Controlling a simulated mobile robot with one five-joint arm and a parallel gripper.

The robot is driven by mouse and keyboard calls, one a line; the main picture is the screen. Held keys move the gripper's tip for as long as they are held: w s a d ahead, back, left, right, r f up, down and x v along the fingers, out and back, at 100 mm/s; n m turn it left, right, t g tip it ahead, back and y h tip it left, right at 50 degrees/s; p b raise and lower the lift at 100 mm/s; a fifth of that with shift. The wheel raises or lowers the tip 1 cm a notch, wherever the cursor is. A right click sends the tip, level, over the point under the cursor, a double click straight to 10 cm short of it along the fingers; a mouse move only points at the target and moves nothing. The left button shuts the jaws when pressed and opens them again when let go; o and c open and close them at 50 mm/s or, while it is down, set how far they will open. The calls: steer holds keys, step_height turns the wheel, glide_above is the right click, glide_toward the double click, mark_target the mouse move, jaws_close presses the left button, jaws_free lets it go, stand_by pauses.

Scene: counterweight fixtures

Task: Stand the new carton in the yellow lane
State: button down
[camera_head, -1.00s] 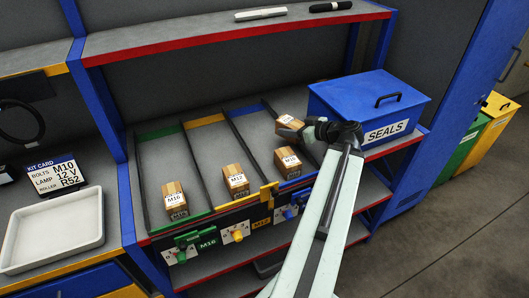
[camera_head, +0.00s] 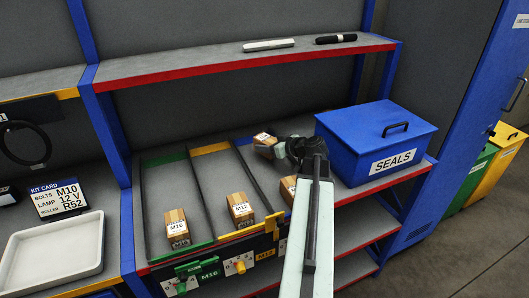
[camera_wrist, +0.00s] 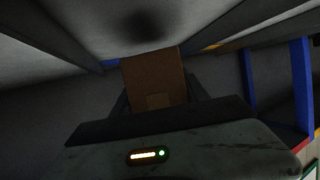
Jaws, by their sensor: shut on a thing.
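My gripper (camera_head: 275,149) is shut on a small brown carton (camera_head: 264,140) with a white label, too small to read surely. The carton also fills the middle of the wrist view (camera_wrist: 155,80). It appears over the back of the blue lane, just right of the divider. Whether it touches the shelf I cannot tell. The yellow lane (camera_head: 211,168) is the middle one, with yellow strips at back and front. A carton labelled M12 (camera_head: 241,210) stands at its front end; the lane behind it is clear.
An M16 carton (camera_head: 176,230) stands at the front of the green lane. Another carton (camera_head: 289,188) stands in the blue lane, partly behind my arm. Thin dark dividers (camera_head: 247,178) separate the lanes. A blue SEALS box (camera_head: 340,150) stands at the right. A shelf (camera_head: 230,62) overhangs.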

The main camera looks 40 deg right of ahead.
steer(key=f+b, duration=0.2)
steer(key=w+f+b, duration=0.1)
steer(key=f+b, duration=0.1)
steer(key=shift+w, duration=0.1)
steer(key=shift+r, duration=0.2)
steer(key=shift+f, duration=0.25)
steer(key=c, duration=0.6)
jaws_free()
steer(key=shift+r, duration=0.1)
steer(key=shift+r, duration=0.1)
steer(key=shift+s+r+p, duration=0.2)
steer(key=shift+r+p, duration=0.05)
steer(key=shift+p, duration=0.15)
steer(key=p+v, duration=0.4)
steer(key=v, duration=0.7)
steer(key=shift+s+r, duration=0.1)
steer(key=shift+s, duration=0.15)
